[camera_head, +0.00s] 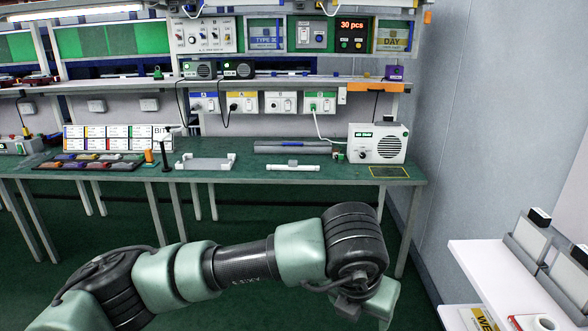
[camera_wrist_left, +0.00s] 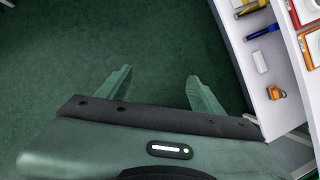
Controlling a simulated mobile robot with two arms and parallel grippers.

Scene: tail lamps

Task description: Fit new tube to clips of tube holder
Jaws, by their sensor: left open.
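A white holder with raised ends (camera_head: 205,164), which looks like the tube holder, lies on the green workbench (camera_head: 232,175). To its right lies a short white bar with pale ends (camera_head: 292,168); I cannot tell whether it is the new tube. My left arm reaches across the front of the head view, with its gripper (camera_head: 378,303) at the lower right, well in front of the bench and partly hidden by the wrist. In the left wrist view my left gripper (camera_wrist_left: 160,84) is open, with nothing between its fingers. My right gripper is not in view.
A white radio-like box (camera_head: 378,143) stands at the bench's right end, and a long grey channel (camera_head: 292,149) lies behind the white bar. A white shelf (camera_head: 490,262) with several items stands at the right. Open green floor (camera_wrist_left: 70,50) lies below the gripper.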

